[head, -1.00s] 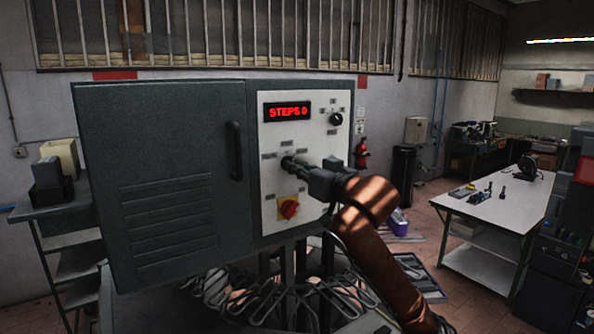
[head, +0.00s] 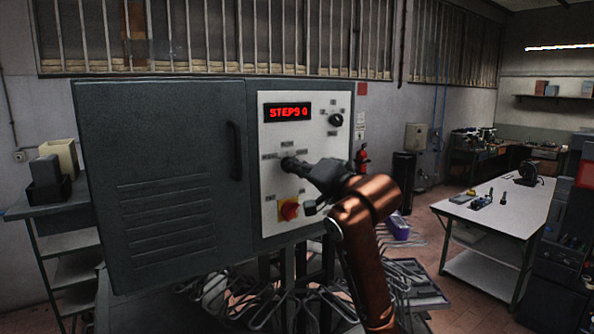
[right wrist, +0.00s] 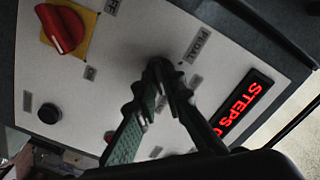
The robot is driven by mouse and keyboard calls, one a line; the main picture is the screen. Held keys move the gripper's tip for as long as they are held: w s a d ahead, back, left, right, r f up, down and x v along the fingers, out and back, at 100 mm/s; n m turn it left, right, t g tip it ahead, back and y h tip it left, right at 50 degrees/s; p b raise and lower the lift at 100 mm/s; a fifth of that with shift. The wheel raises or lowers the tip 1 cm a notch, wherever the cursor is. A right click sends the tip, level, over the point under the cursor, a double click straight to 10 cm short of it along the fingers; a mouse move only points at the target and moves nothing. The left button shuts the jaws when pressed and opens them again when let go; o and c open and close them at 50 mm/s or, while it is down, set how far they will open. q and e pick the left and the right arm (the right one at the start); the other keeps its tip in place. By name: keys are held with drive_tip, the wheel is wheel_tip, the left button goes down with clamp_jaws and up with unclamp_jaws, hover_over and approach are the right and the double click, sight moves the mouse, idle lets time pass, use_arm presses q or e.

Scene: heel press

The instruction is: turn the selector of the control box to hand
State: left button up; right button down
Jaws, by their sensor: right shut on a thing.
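The control box (head: 170,180) stands in front of me, with a grey door on the left and a pale panel on the right. The selector (right wrist: 158,66) is a small dark knob in the middle of the panel, beside a label reading PEDAL. My right gripper (head: 296,165) is at the selector; in the right wrist view its two fingers (right wrist: 160,80) close together on it. The fingers largely hide the selector, so I cannot tell which way it points. My left gripper is not in view.
A red display (head: 288,112) reads STEPS 0. A red switch on a yellow plate (head: 289,209) sits just below the selector, and a black knob (head: 336,119) sits at the upper right. A white workbench (head: 490,205) stands at the right, apart from the box.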

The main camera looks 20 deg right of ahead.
drive_tip(key=shift+r+m, duration=0.1)
drive_tip(key=shift+m, duration=0.2)
idle(0.4)
drive_tip(key=c, duration=2)
unclamp_jaws()
drive_tip(key=s, duration=0.4)
drive_tip(key=s+d, duration=0.1)
drive_tip(key=s, duration=0.7)
drive_tip(key=shift+d, duration=0.4)
drive_tip(key=shift+d, duration=0.1)
